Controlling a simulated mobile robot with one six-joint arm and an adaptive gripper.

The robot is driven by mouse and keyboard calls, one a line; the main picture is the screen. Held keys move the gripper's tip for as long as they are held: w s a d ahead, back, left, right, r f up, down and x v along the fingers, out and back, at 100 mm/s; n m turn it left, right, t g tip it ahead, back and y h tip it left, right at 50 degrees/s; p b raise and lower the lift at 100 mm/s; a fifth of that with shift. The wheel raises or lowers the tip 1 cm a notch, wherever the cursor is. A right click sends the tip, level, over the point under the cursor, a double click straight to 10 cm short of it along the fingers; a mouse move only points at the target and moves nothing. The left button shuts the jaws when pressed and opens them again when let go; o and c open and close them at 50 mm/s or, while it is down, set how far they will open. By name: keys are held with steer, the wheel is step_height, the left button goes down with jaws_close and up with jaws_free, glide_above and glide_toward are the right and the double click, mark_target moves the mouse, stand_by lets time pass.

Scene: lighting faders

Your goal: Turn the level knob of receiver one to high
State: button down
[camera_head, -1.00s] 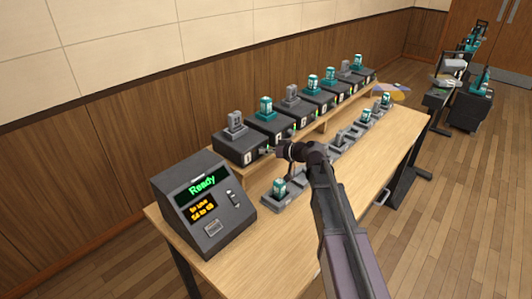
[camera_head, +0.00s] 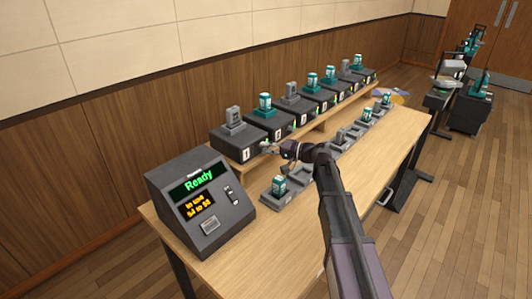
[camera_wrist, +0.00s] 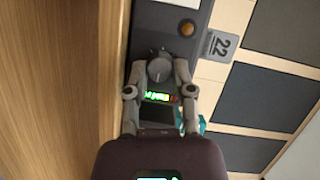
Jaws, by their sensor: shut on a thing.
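Receiver one (camera_head: 235,144) is the dark box at the left end of the raised shelf, with a white number plate on its front and a grey device on top. My gripper (camera_head: 267,148) reaches its front from the right. In the wrist view, the round grey level knob (camera_wrist: 159,70) sits between the fingers of my gripper (camera_wrist: 163,62), which is shut on it. The fingers hide the knob in the head view. A lit bar of green, yellow and red (camera_wrist: 160,97) shows beside the knob. The knob's exact pointer direction is hard to tell.
Several similar receivers (camera_head: 266,121) continue along the shelf to the right. A console (camera_head: 200,205) reading "Ready" stands at the table's near left. A row of charging cradles (camera_head: 283,192) lies below the shelf. The table (camera_head: 350,185) is clear at its right front.

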steer(key=shift+f+m+t+y+b, duration=0.1)
steer(key=shift+m+t+y+b, duration=0.25)
steer(key=shift+m+b, duration=0.75)
steer(key=shift+f+m+t+y+b, duration=0.15)
steer(key=shift+m+y+b, duration=0.45)
steer(key=shift+m, duration=1.05)
steer(key=shift+f+m+t+y+b, duration=0.1)
steer(key=shift+m+t+y+b, duration=0.3)
steer(key=shift+m+b, duration=0.7)
steer(key=shift+w+r+m, duration=0.1)
steer(key=shift+m, duration=0.35)
steer(key=shift+c, duration=2.4)
jaws_free()
